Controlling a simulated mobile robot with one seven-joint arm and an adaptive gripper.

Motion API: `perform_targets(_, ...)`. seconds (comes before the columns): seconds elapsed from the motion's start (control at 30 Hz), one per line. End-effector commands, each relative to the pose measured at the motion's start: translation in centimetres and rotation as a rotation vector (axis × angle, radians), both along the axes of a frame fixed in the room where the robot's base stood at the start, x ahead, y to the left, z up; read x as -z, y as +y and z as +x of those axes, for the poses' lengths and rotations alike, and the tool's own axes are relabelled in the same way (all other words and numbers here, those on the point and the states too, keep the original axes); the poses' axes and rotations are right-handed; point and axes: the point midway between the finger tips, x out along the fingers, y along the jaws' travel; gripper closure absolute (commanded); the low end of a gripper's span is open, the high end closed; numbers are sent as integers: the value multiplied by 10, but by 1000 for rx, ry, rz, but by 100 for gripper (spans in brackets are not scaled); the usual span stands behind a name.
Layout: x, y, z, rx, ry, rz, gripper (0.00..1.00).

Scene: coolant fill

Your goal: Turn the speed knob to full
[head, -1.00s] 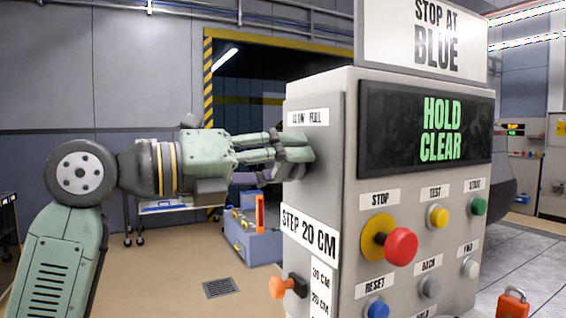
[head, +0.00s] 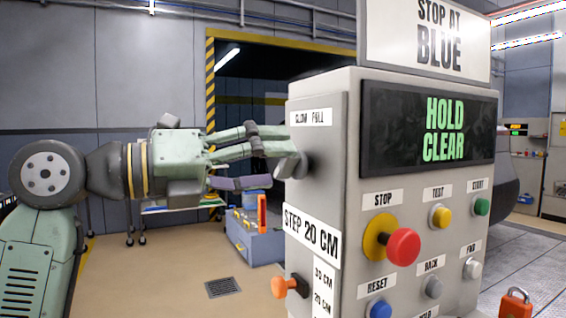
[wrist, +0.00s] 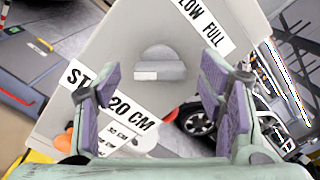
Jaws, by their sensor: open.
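The speed knob is a grey round knob with a raised grip bar (wrist: 160,68), under the "SLOW FULL" label on the side of the control box. In the head view the knob (head: 302,165) shows on the box's left face, partly hidden behind a finger. My gripper (head: 262,165) is open and empty to the left of it. In the wrist view my gripper's purple-padded fingers (wrist: 158,95) are spread wide, with the knob beyond and between them, apart from both pads.
The control box (head: 333,90) carries a "HOLD CLEAR" screen (head: 430,128), a red stop button (head: 403,246) and several smaller buttons. An orange lever (head: 288,286) sticks out below the "STEP 20 CM" label. A blue toolbox (head: 252,240) stands on the floor behind.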

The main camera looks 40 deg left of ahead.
Motion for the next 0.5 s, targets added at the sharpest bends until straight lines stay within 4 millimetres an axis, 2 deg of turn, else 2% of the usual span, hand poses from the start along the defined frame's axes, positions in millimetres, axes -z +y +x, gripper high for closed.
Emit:
perform_targets(0.1,0,12,-26,-4,-2,-2,37)
perform_targets(0.3,0,26,-61,-4,-1,1,37)
perform_targets(0.5,0,33,-78,-1,0,1,37)
